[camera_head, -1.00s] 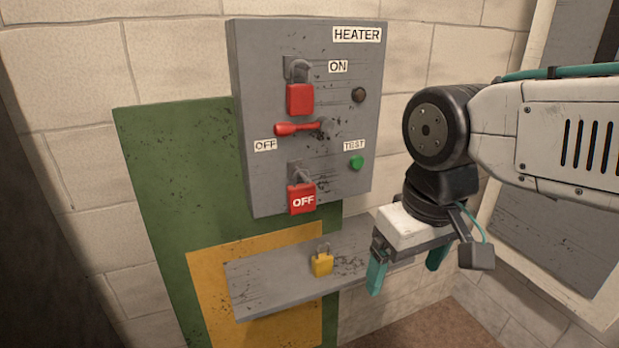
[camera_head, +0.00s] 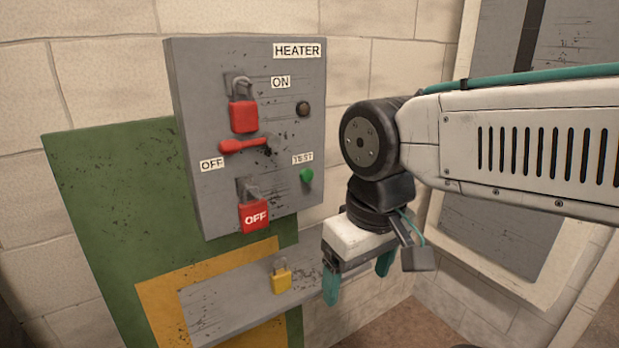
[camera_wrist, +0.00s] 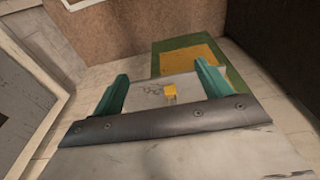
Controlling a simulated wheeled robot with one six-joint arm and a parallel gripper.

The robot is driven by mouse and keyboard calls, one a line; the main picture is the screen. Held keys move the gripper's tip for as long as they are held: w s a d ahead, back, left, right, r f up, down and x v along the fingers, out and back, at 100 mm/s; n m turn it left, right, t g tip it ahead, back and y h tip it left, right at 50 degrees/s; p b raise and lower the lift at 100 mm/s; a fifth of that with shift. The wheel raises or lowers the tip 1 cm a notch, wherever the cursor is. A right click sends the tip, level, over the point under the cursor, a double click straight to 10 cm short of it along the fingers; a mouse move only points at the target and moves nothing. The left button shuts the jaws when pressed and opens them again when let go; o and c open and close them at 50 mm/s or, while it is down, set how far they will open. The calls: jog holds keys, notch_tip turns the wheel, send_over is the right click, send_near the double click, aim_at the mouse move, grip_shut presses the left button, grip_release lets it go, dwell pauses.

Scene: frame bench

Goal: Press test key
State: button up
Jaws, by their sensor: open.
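The test key is a green round button (camera_head: 306,175) under the TEST label (camera_head: 303,158), on the right of the grey HEATER panel (camera_head: 225,95). The red lever (camera_head: 240,146) points left beside the OFF label. My gripper (camera_head: 358,285) is open and empty, pointing down, to the right of and below the button and apart from the panel. In the wrist view my gripper's teal fingers (camera_wrist: 163,88) are spread, with the shelf between them. The button does not show in the wrist view.
Red padlocks hang above (camera_head: 243,117) and below (camera_head: 254,215) the lever. A dark round lamp or button (camera_head: 302,109) sits above TEST. A grey shelf (camera_head: 225,300) holding a yellow padlock (camera_head: 281,277) juts out beneath the panel. A framed grey panel (camera_head: 500,225) stands at right.

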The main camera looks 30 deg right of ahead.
grip_shut()
dwell(1.5)
